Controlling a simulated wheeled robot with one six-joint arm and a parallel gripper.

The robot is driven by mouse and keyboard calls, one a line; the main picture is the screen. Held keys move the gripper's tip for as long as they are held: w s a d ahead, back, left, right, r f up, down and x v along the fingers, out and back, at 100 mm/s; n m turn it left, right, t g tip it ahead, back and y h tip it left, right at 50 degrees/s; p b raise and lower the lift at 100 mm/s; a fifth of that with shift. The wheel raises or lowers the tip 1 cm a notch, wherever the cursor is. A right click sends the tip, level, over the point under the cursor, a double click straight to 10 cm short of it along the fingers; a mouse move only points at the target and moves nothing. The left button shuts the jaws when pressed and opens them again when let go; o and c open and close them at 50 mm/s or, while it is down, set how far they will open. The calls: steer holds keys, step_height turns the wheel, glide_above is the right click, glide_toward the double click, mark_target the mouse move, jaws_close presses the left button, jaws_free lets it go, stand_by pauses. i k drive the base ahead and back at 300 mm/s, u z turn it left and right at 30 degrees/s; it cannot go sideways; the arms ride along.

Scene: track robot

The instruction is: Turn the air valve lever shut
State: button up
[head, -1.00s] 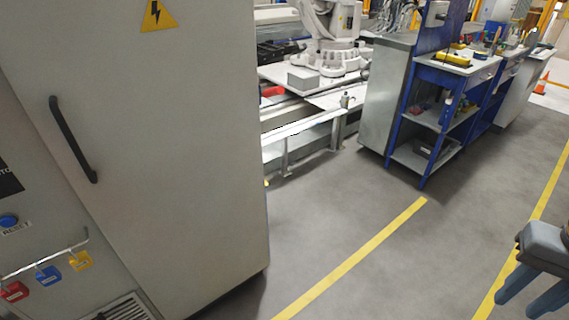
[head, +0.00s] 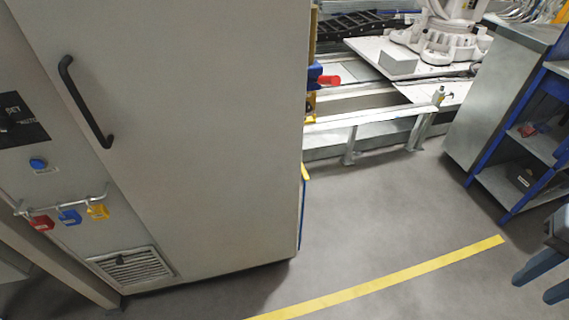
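A red handle-like part (head: 328,80) sticks out to the right from behind the grey cabinet's right edge, by a blue part (head: 314,75). It looks like the valve lever, but it is small and the cabinet hides the rest of its mount. My gripper (head: 535,288) is at the right edge, partly cut off. Its two blue-grey fingers are apart with nothing between them. It is far from the red part, lower and to the right in the picture.
The grey cabinet (head: 200,170) with a black handle fills the left. A low metal rail (head: 375,118) and white robot base (head: 440,40) stand behind. A blue-framed workbench (head: 500,120) stands right. Grey floor (head: 390,220) with a yellow line (head: 400,275) is clear between.

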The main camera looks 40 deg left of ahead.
mark_target(303, 172)
steer(key=u, duration=0.9)
steer(key=i, duration=0.8)
steer(key=u, duration=0.9)
